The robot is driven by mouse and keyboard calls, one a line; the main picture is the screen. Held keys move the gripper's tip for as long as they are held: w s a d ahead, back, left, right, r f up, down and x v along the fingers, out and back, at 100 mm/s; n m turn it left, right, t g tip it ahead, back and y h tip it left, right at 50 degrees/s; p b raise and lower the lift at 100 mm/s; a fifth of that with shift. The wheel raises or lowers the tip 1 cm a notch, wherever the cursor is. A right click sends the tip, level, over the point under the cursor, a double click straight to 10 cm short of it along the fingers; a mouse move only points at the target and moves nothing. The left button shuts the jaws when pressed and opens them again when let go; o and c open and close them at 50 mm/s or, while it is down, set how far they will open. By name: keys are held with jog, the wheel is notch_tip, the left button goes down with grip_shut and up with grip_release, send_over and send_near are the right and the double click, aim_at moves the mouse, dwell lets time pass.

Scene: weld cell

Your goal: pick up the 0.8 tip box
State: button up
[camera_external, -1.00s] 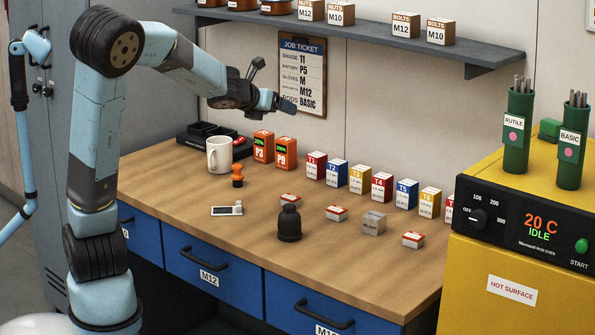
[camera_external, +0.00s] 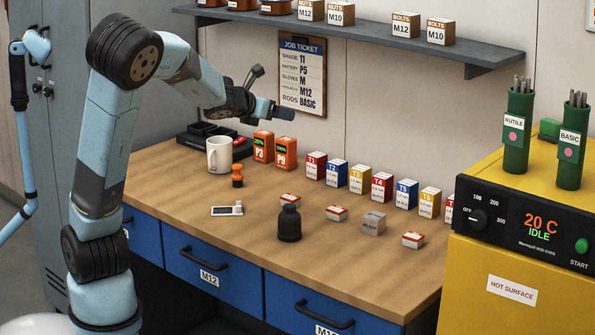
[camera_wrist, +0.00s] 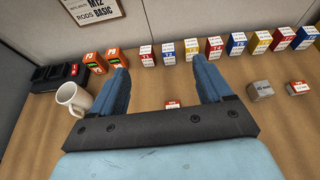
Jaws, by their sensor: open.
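Several small boxes lie on the bench. Three are red and white: one behind the black bottle (camera_external: 290,200), one to its right (camera_external: 336,213), and one farther right (camera_external: 413,240). A grey box (camera_external: 374,222) sits between the last two. Their print is too small to read, so I cannot tell which is the 0.8 tip box. My gripper (camera_external: 284,113) is open and empty, well above the bench. In the wrist view, a red and white box (camera_wrist: 172,105) shows between my fingers, partly hidden by the gripper body. The grey box (camera_wrist: 262,90) is right of the right finger.
A row of coloured T-boxes (camera_external: 360,179) stands along the back. A white mug (camera_external: 219,155), orange battery boxes (camera_external: 263,146), an orange-black item (camera_external: 237,175), a small meter (camera_external: 228,209) and a black bottle (camera_external: 289,224) stand around. A yellow oven (camera_external: 515,235) bounds the right.

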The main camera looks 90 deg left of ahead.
send_near(290, 197)
jog(key=x, duration=0.3)
jog(key=shift+x, duration=3.75)
jog(key=c, duration=1.1)
